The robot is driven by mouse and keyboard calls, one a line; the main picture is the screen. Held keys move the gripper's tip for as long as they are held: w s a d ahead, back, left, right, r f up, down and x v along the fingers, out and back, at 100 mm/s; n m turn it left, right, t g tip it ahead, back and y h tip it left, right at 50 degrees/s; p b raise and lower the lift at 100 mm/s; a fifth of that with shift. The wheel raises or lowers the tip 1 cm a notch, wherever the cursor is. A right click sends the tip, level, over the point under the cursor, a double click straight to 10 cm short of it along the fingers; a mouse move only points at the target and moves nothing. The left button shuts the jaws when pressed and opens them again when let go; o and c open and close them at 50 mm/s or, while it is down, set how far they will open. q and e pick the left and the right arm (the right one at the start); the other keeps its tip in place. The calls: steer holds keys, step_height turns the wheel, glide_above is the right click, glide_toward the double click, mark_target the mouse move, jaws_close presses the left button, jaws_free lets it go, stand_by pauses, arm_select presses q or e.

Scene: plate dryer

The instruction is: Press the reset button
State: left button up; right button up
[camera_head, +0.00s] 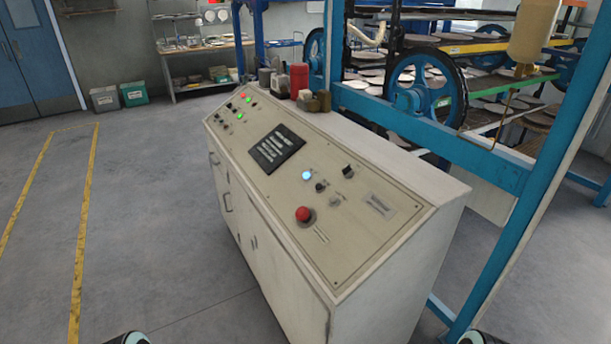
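A cream control panel (270,205) slopes along the top of a white cabinet in the middle of the view. On its near half are a lit blue button (306,175), a black knob (320,187), a grey knob (334,201), a black switch (348,170) and a large red mushroom button (303,214). Their labels are too small to read, so I cannot tell which is the reset button. Only small rounded parts of my arms show at the bottom edge, left and right, well apart from the panel. Neither gripper's fingers are in view.
A dark display (277,148) and several small lit buttons fill the panel's far half. A red can (299,78) and jars stand on the cabinet's back ledge. A blue-framed machine (440,135) stands behind and right. The floor (150,230) at left is clear.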

arm_select(q)
jaws_close()
stand_by(1.5)
